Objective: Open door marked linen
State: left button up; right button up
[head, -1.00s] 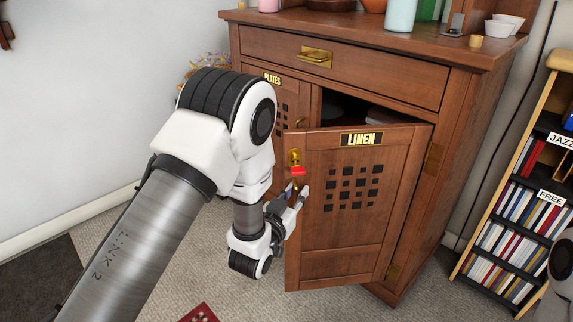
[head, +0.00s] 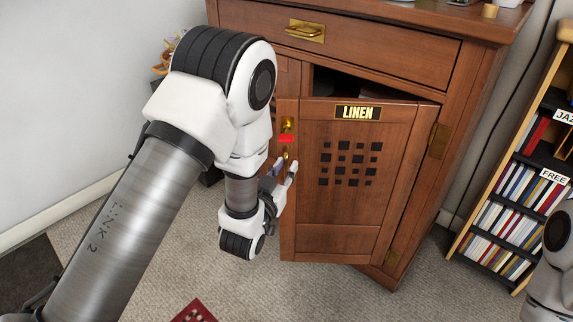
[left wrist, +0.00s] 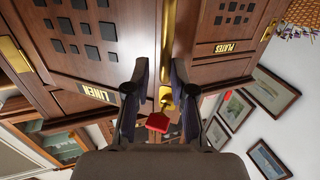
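The door marked LINEN (head: 349,212) is a brown wooden panel with a grid of dark square holes. It stands ajar, its free left edge swung out from the cabinet and its hinges on the right. A brass key fitting (head: 287,125) with a red tag (head: 287,138) is at that edge. My left gripper (head: 281,168) is just below the tag, beside the edge. In the left wrist view its fingers (left wrist: 158,98) are apart, with the red tag (left wrist: 158,122) and brass piece (left wrist: 168,98) showing between them. Contact is unclear. My right gripper is out of view.
The cabinet (head: 478,75) has a drawer with a brass handle (head: 305,31) above the door. A bookshelf (head: 515,190) stands at the right. Carpet (head: 330,295) in front of the door is clear. The PLATES door (left wrist: 230,45) shows in the left wrist view.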

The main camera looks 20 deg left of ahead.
pick_arm(q)
jog(key=s, duration=0.7)
jog(key=shift+d+b, duration=0.3)
jog(key=shift+d, duration=0.05)
jog(key=shift+s, duration=0.1)
